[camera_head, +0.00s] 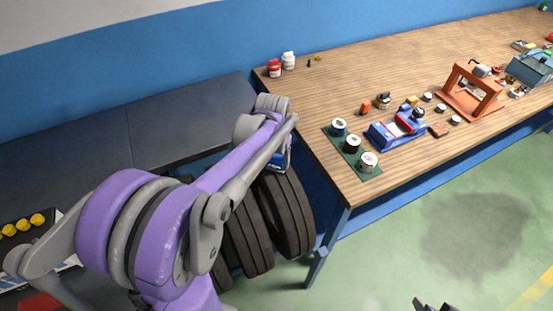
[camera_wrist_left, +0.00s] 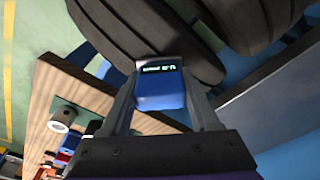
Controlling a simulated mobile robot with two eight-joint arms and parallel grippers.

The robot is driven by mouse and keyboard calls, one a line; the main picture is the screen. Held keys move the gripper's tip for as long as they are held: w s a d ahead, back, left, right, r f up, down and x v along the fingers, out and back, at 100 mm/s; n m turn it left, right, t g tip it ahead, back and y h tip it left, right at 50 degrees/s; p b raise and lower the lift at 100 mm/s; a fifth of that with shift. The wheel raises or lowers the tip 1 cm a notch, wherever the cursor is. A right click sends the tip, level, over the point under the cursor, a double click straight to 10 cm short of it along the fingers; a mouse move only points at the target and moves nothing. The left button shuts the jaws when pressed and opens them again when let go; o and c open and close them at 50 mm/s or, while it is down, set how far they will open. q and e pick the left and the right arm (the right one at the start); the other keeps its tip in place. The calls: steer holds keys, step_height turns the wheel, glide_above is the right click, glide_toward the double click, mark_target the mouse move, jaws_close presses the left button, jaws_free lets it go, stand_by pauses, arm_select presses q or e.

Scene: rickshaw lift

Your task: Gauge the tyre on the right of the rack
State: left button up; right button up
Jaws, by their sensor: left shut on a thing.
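My left gripper (camera_wrist_left: 160,84) is shut on a blue gauge (camera_wrist_left: 158,98), one finger on each side. The gauge's dark display is lit with pale green figures too small to read. Its far end is at or very near the tread of a black tyre (camera_wrist_left: 125,25); I cannot tell if they touch. In the head view, the right tyre (camera_head: 288,215) stands beside other tyres (camera_head: 248,235), partly hidden by my left arm. My left gripper is mostly hidden there behind its own wrist. A dark tip of my right gripper (camera_head: 430,305) shows at the bottom edge.
A wooden bench (camera_head: 330,95) stands right of the tyres, its near leg (camera_head: 328,245) close to them. It holds a green mat (camera_head: 357,172) with several cans, a blue vice (camera_head: 397,130) and an orange press (camera_head: 470,90). The green floor at the right is clear.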

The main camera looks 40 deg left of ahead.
arm_select(q)
steer(key=shift+f, duration=0.4)
arm_select(e)
steer(key=shift+s+f, duration=0.2)
steer(key=shift+f, duration=0.25)
stand_by(0.9)
arm_select(q)
steer(key=shift+r+p, duration=0.45)
steer(key=shift+r, duration=0.95)
steer(key=shift+r+p, duration=0.95)
steer(key=shift+r, duration=1.2)
arm_select(e)
steer(key=w+r, duration=0.1)
steer(key=r, duration=0.2)
steer(key=w+r, duration=0.1)
steer(key=r, duration=0.1)
steer(key=shift+w, duration=0.35)
